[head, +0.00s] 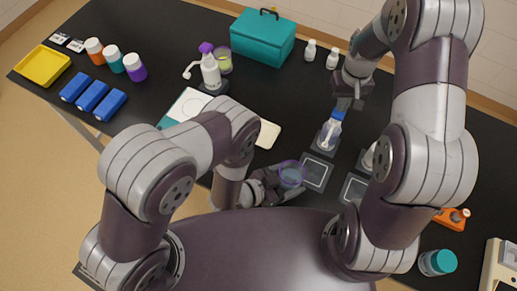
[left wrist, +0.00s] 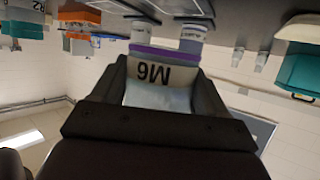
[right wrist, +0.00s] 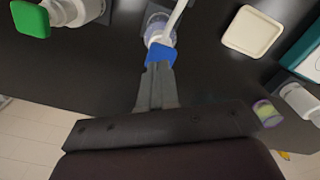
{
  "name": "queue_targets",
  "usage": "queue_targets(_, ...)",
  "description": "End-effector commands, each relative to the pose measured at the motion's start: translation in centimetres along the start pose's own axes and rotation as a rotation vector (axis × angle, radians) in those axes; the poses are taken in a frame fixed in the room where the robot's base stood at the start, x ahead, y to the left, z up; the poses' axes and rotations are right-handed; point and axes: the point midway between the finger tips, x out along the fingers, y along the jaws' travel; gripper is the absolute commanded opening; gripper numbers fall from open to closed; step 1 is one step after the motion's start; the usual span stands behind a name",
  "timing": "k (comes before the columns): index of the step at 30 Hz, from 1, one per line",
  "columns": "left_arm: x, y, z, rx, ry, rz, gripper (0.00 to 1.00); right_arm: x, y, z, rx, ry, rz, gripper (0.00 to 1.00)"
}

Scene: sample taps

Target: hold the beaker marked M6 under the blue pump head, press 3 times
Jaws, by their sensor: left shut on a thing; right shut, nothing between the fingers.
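The beaker marked M6 (left wrist: 160,75) is clear with a purple rim, and my left gripper (left wrist: 160,100) is shut on it. In the head view, the beaker (head: 291,175) is at the left edge of a square mat, in front of the blue pump's bottle and apart from it.
A green-headed pump (right wrist: 30,18) stands beside the blue one. A purple-headed pump (head: 209,70) with a beaker behind it (head: 224,62) stands at the back left. A cream tray (head: 268,134) lies left of the blue pump. Square mats (head: 317,172) lie in front of the pumps.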

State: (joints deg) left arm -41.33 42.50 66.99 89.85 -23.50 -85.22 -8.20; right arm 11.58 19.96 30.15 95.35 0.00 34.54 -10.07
Motion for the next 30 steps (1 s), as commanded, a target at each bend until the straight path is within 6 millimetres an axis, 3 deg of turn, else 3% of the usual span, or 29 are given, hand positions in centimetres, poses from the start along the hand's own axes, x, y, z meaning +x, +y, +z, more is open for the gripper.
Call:
queue_targets(4,0.7,3.4,0.2,0.059,0.001,0.141,0.39,0.0,0.0,0.0,0.000,0.000,0.000,0.00)
queue_targets(11,1.1,5.2,-0.1,0.108,0.001,0.260,0.39,0.0,0.0,0.0,0.000,0.000,0.000,0.00)
queue_targets(30,6.6,0.9,-2.4,0.109,0.003,0.263,0.39,0.0,0.0,0.0,0.000,0.000,0.000,0.00)
